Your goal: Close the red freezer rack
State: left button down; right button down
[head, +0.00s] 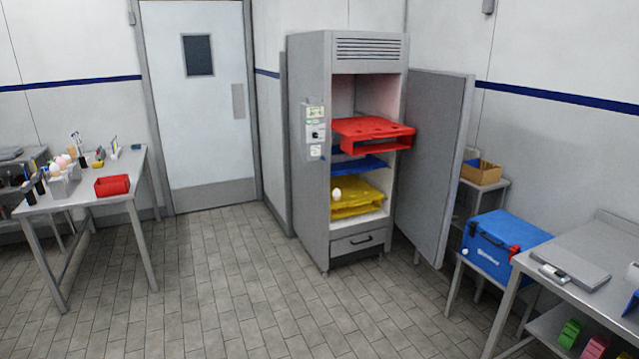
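The red freezer rack (372,132) is in the upper part of the tall grey freezer (309,150). It is pulled out, and its front end sticks out past the cabinet opening. The freezer door (435,165) stands wide open to the right. Below the red rack are a blue rack (360,164) and yellow racks (365,197); a small white round object (337,195) rests on the yellow. Neither of my grippers shows in the head view.
Open tiled floor (220,275) lies before the freezer. A table (85,190) with a red bin (112,186) stands at left. At right are a blue cooler box (503,245), a cardboard box (481,172) and a steel table (600,262). A closed door (200,110) is behind.

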aim_at(351, 129)
jog(key=i, duration=3.4)
